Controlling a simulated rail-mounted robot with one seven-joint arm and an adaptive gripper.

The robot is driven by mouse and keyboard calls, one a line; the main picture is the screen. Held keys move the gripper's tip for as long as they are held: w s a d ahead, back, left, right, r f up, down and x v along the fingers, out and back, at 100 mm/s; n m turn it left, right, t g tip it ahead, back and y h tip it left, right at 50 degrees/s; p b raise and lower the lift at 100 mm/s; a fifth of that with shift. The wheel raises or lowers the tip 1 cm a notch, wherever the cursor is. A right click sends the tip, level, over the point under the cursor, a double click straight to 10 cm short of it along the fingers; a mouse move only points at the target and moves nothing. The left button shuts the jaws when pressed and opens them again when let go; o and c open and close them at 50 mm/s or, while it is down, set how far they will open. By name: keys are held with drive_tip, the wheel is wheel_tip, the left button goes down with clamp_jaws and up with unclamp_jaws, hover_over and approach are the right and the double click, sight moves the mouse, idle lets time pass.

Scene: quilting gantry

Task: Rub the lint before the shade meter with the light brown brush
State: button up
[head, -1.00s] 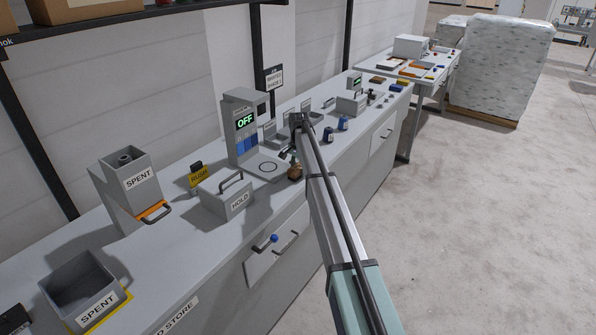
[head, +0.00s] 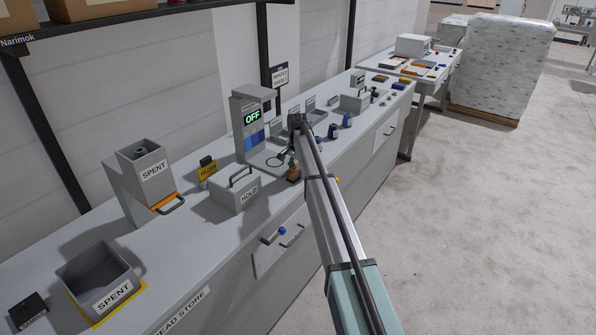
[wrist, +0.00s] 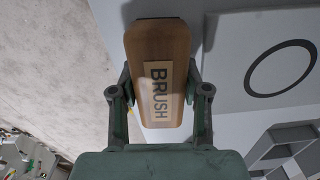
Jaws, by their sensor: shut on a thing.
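The light brown brush (wrist: 157,75), marked BRUSH, is held between the two fingers of my gripper (wrist: 158,92) in the wrist view. In the head view the brush (head: 293,174) shows at the bench's front edge, just right of the shade meter's plate. My gripper (head: 290,158) is shut on it. The grey shade meter (head: 247,110) stands upright behind, its screen reading OFF. Its pale base plate (wrist: 232,75) with a black ring lies to the right of the brush in the wrist view. I cannot make out any lint; the bristles are hidden.
A grey HOLD box (head: 234,194) with a handle stands left of the plate, with a yellow RUSH tag (head: 208,170) behind it. Small blue bottles (head: 333,131) and grey trays stand to the right. SPENT bins (head: 103,282) are at the left. The floor in front is clear.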

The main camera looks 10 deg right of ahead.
sight(298, 167)
wheel_tip(298, 167, up, 3)
drive_tip(key=shift+r+p, duration=0.2)
drive_tip(key=shift+p, duration=0.35)
drive_tip(key=shift+r+p, duration=0.8)
drive_tip(key=shift+r, duration=1.6)
